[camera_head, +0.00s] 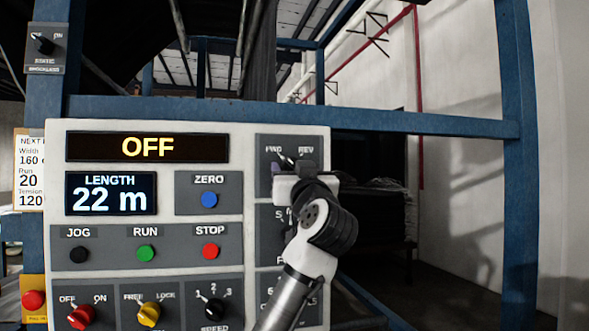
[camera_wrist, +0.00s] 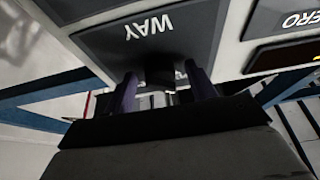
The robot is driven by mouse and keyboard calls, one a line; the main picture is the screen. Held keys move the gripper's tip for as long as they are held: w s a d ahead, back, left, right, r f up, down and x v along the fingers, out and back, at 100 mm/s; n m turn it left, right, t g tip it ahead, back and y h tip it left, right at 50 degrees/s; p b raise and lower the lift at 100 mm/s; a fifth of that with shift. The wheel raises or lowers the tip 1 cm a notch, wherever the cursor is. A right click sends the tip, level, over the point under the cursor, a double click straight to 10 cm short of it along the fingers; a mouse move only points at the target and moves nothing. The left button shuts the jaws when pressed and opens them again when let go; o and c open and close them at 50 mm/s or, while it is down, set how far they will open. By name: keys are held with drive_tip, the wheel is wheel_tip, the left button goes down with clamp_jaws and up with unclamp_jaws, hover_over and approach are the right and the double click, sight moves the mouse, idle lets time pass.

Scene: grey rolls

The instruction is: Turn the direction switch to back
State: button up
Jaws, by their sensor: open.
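The direction switch (camera_head: 285,159) is a black knob on a grey plate at the panel's upper right, under the labels FWD and REV. Its pale pointer leans up-left toward FWD. My gripper (camera_head: 291,170) is in front of it and hides its lower part. The two purple fingers are apart, one on each side of the knob. I cannot tell whether either finger touches it.
The white panel (camera_head: 250,230) has an OFF display (camera_head: 148,147), a LENGTH display (camera_head: 110,193), several buttons and lower rotary switches. My arm covers labels below the switch. A blue frame beam (camera_head: 420,124) runs behind the panel. Open space lies to the right.

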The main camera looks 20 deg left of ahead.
drive_tip(key=c, duration=1)
drive_tip(key=shift+m+h, duration=0.4)
drive_tip(key=shift+m, duration=0.2)
drive_tip(key=m+h, duration=0.1)
drive_tip(key=m, duration=0.1)
drive_tip(key=m+t+h+p, duration=0.1)
drive_tip(key=m, duration=0.2)
drive_tip(key=shift+s+a+r+m+t, duration=0.1)
drive_tip(key=shift+s+a+m+t, duration=0.05)
drive_tip(key=shift+m+t, duration=0.15)
drive_tip(key=m+h+p, duration=0.1)
drive_tip(key=m, duration=0.2)
drive_tip(key=m+h+p, duration=0.1)
drive_tip(key=m+h, duration=0.1)
drive_tip(key=m, duration=0.1)
drive_tip(key=shift+s+a+r+p, duration=0.1)
drive_tip(key=shift+a+r+p, duration=0.1)
drive_tip(key=shift+p, duration=0.2)
drive_tip(key=m+p, duration=0.1)
drive_tip(key=m, duration=0.1)
drive_tip(key=m+h+p, duration=0.1)
drive_tip(key=m, duration=0.1)
drive_tip(key=m+g+h+p, duration=0.1)
drive_tip(key=m, duration=0.1)
drive_tip(key=shift+s+r, duration=0.1)
drive_tip(key=shift+r, duration=0.2)
drive_tip(key=shift+a+m+g+h+p, duration=0.1)
drive_tip(key=shift+m+g+h+p, duration=0.5)
drive_tip(key=shift+m+p, duration=0.9)
drive_tip(key=shift+m, duration=0.4)
